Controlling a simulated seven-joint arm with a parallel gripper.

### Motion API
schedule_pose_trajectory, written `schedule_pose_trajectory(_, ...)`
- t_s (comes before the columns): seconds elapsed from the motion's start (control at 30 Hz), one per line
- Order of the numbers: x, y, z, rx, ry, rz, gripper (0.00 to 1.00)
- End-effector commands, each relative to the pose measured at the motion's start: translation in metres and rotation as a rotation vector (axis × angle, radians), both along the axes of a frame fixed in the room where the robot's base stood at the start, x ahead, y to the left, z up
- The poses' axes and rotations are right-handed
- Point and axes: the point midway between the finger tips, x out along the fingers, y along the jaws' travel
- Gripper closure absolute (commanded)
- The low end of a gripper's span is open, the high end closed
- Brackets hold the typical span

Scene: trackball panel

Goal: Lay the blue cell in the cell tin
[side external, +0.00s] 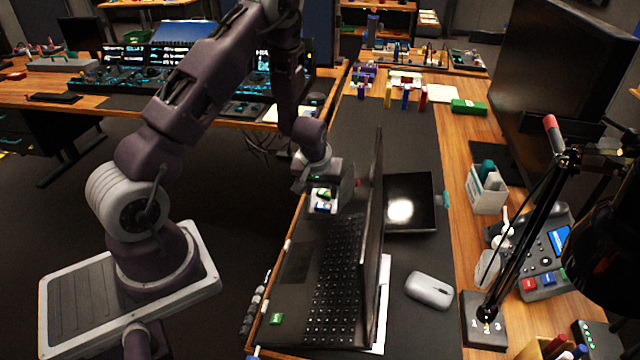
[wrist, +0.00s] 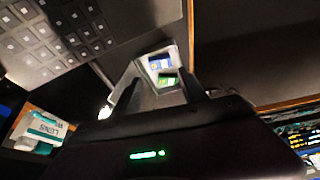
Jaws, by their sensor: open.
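My gripper (wrist: 158,90) is open, its two dark fingers apart in the wrist view. Between and beyond the fingers is a small pale tin (wrist: 146,68). A blue cell (wrist: 160,62) and a green cell (wrist: 168,79) show within its outline, with no finger visibly closed on either. In the side external view my gripper (side external: 322,190) is at the desk's left edge, beyond the laptop. The pale tin (side external: 323,209) with green and blue bits shows right at its fingers. The exact gap between fingers and cells cannot be told.
An open laptop (side external: 335,265) stands close to my gripper, its upright screen (side external: 371,200) just to the right. A dark tablet (side external: 411,203) and a white mouse (side external: 429,290) lie farther right. The black mat (side external: 395,130) behind is mostly clear.

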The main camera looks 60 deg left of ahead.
Motion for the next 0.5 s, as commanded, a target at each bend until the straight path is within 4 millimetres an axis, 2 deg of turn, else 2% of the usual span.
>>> schedule_pose_trajectory(0.1, -0.006, -0.007, 0.025, 0.001, -0.003, -0.001, 0.5)
schedule_pose_trajectory(0.27, -0.011, -0.013, 0.042, -0.002, -0.003, -0.002, 0.5)
schedule_pose_trajectory(0.33, -0.009, -0.022, 0.059, -0.016, -0.015, -0.025, 0.5)
schedule_pose_trajectory(0.37, -0.008, -0.03, 0.072, -0.026, -0.025, -0.044, 0.5)
schedule_pose_trajectory(0.47, -0.013, -0.068, 0.134, -0.074, -0.061, -0.156, 0.5)
schedule_pose_trajectory(0.5, -0.022, -0.086, 0.163, -0.09, -0.076, -0.215, 0.5)
